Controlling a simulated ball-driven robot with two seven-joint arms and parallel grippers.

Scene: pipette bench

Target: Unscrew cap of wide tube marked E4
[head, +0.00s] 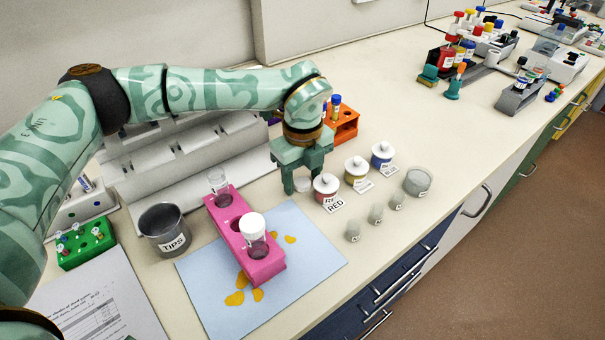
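A pink rack (224,222) stands on a pale blue mat (205,288) and holds two wide tubes. The near tube (258,247) has a white cap (252,225) on it. The far tube (219,196) shows a clear rim and no cap. I cannot read E4 on either. My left gripper (303,180) points down at the bench, right of the rack and beside the red-labelled jar. A white round piece (302,184), looking like a cap, shows between its fingertips. I cannot tell whether the fingers grip it. My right gripper is out of view.
A TIPS cup (164,230) and a green rack (86,244) stand left. Lidded jars (356,170), small cups (353,231) and a grey dish (417,182) stand right of my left gripper. An orange rack (345,124) is behind it. Yellow spots mark the mat.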

